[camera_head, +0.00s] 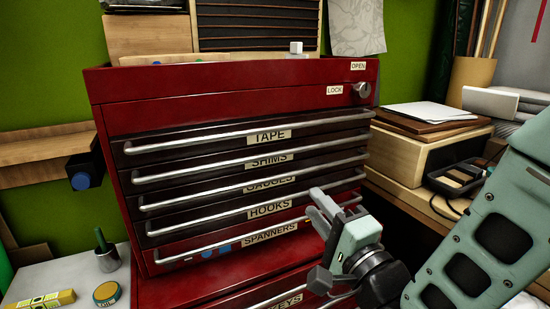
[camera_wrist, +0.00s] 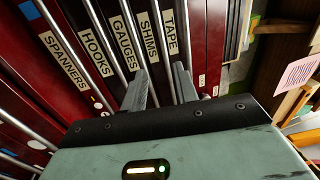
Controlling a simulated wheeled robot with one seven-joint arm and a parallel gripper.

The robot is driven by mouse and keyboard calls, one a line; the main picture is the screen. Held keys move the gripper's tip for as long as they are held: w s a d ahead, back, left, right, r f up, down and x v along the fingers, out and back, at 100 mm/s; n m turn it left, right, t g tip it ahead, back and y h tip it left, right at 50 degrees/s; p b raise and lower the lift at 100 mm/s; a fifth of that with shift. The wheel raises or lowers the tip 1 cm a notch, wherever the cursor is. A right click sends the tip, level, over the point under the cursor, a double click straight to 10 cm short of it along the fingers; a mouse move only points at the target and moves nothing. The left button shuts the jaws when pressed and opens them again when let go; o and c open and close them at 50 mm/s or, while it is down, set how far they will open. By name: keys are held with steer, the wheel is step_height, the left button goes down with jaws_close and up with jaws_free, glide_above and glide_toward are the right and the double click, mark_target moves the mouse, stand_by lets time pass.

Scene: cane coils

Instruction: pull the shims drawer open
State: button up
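The shims drawer (camera_head: 215,171) is second from the top in the red tool chest. It looks shut, with a long silver bar handle (camera_head: 200,176) across its front. Its label reads SHIMS (camera_head: 270,160), partly crossed by a handle, and also shows in the wrist view (camera_wrist: 148,35). My gripper (camera_head: 322,205) is in front of the chest's right side, lower than the shims handle in the head view. In the wrist view its two fingers (camera_wrist: 160,82) are apart, pointing at the drawer fronts near the SHIMS and TAPE labels. I see nothing held between them.
TAPE is above; GAUGES, HOOKS and SPANNERS are below, with closely spaced bar handles. A knob (camera_head: 362,89) sits by LOCK and OPEN labels; its setting is unclear. A wooden box (camera_head: 425,153) and black tray (camera_head: 455,178) stand right. A level (camera_head: 42,300) lies left.

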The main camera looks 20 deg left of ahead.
mark_target(275, 155)
steer(key=p+x, duration=0.1)
steer(key=x, duration=0.4)
steer(key=p+x, duration=0.2)
steer(key=x, duration=0.4)
steer(key=p+x, duration=0.1)
steer(key=x, duration=0.5)
steer(key=shift+a+r+p, duration=0.25)
steer(key=shift+r+p, duration=0.1)
steer(key=shift+p, duration=0.05)
steer(key=shift+s, duration=0.1)
jaws_close()
